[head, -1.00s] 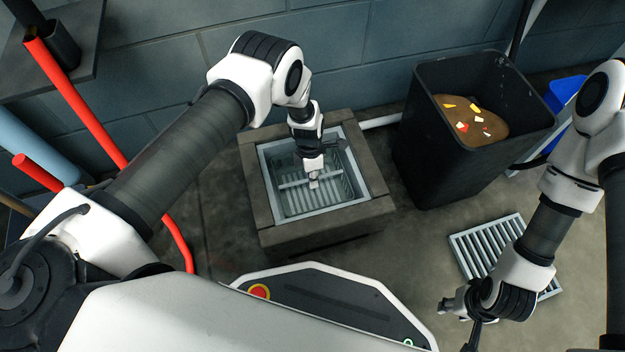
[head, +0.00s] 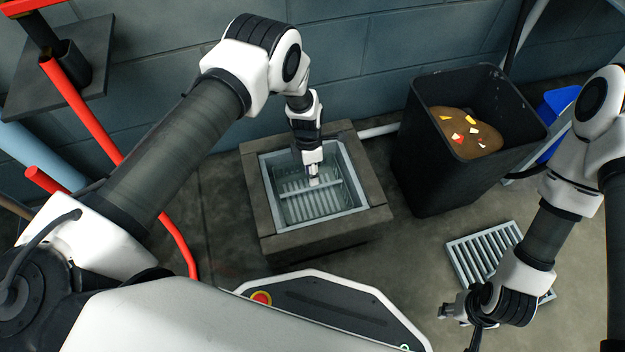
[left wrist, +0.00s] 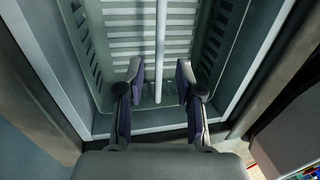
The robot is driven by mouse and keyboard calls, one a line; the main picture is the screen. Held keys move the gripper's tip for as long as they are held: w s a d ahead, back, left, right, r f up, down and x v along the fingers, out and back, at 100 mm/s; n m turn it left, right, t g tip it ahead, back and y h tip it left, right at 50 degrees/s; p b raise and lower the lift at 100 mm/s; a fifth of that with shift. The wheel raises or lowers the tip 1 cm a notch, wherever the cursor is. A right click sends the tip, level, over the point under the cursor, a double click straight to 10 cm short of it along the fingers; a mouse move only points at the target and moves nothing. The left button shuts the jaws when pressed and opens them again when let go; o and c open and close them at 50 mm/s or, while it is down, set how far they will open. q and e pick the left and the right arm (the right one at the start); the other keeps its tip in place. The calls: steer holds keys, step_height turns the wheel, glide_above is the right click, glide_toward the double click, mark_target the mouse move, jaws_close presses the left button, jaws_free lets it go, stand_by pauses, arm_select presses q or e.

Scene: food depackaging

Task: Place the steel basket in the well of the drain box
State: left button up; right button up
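The steel basket (head: 310,206), with slotted sides and a bar handle across its top, sits down inside the well of the drain box (head: 377,218). The basket's slotted floor and walls (left wrist: 88,60) also show in the left wrist view. My left gripper (head: 313,180) is over the basket at the handle. In the left wrist view my left gripper's fingers (left wrist: 159,72) are apart, one on each side of the handle bar (left wrist: 160,40), with gaps to it. My right gripper (head: 458,325) hangs empty at the lower right, away from the box; its finger opening is unclear.
A slatted grate (head: 468,258) lies on the floor to the right, partly behind my right arm. A black bin (head: 437,170) with brown food waste stands right of the box. A blue container (head: 558,105) is behind it. Red pipes (head: 97,130) stand at left.

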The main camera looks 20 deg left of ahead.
arm_select(q)
steer(key=r, duration=0.1)
steer(key=r+p, duration=0.1)
steer(key=r, duration=0.3)
steer(key=shift+w+a+r, duration=0.15)
steer(key=shift+w+a, duration=0.15)
steer(key=shift+w, duration=0.1)
